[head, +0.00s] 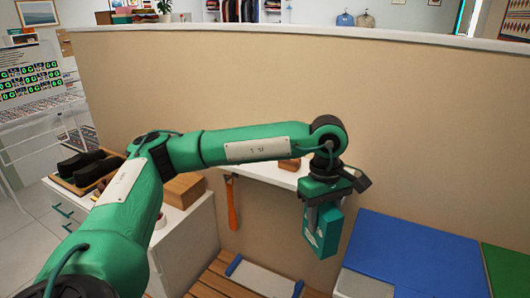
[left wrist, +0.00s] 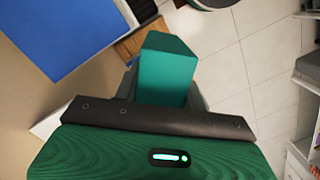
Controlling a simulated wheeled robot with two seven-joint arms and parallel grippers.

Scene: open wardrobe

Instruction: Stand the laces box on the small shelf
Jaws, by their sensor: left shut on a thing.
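The laces box (head: 323,230) is a teal carton, hanging below my left gripper (head: 326,205) at a slight tilt. The gripper is shut on it; in the left wrist view the box (left wrist: 166,70) sits between the fingers. The small shelf (head: 262,174) is a narrow white board on the beige wall, left of the box and partly hidden behind my left arm. The box is clear of the shelf, to its right and lower in the picture. My right gripper is not in view.
A small wooden block (head: 289,164) is at the shelf's right end. An orange shoehorn-like tool (head: 232,203) hangs below the shelf. A blue cushion (head: 415,258) lies right of the box, and a slatted wooden bench (head: 222,284) is below. A white drawer cabinet (head: 190,240) stands left.

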